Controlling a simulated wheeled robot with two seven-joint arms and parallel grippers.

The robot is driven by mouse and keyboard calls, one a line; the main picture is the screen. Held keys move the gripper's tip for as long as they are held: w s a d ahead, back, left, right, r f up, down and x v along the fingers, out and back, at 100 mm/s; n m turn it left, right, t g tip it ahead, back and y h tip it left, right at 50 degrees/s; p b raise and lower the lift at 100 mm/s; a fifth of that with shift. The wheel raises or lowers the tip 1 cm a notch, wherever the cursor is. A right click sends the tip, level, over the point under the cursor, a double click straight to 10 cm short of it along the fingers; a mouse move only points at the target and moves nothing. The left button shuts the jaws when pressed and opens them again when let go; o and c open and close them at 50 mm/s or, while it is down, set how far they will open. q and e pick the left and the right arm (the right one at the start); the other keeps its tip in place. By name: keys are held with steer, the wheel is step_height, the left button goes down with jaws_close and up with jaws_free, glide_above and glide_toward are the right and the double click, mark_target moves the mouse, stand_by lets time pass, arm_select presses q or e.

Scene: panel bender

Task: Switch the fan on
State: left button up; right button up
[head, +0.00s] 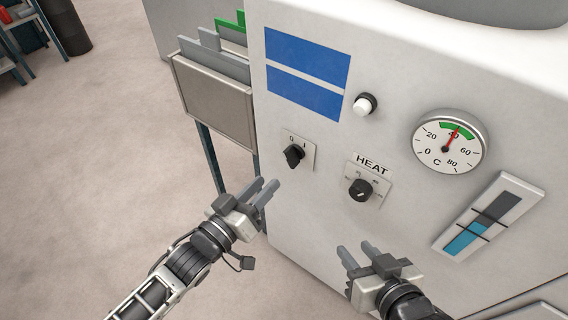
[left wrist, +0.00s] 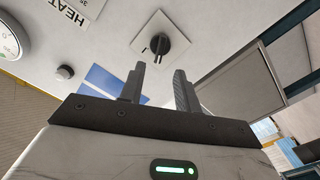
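A black rotary switch (head: 294,155) sits on a small pale plate marked 0 and I, on the white machine's front. Its bar seems to line up with the 0 rather than the I. No fan label is readable. The switch also shows in the left wrist view (left wrist: 161,45), beyond my fingers. My left gripper (head: 266,184) is open and empty, below and left of the switch, apart from it. Its fingers show in the left wrist view (left wrist: 157,84) with a clear gap. My right gripper (head: 355,247) is open and empty, below the HEAT knob.
The HEAT knob (head: 360,190) is right of the switch. A white button (head: 363,105), a round temperature gauge (head: 447,145) and a blue level indicator (head: 489,216) share the panel. A grey sheet holder (head: 215,103) stands beside the machine at left. Open floor (head: 90,160) lies further left.

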mark_target(287, 161)
arm_select(q)
steer(key=x, duration=0.7)
steer(key=shift+w+d+b, duration=0.25)
steer(key=shift+w+b, duration=0.05)
jaws_close()
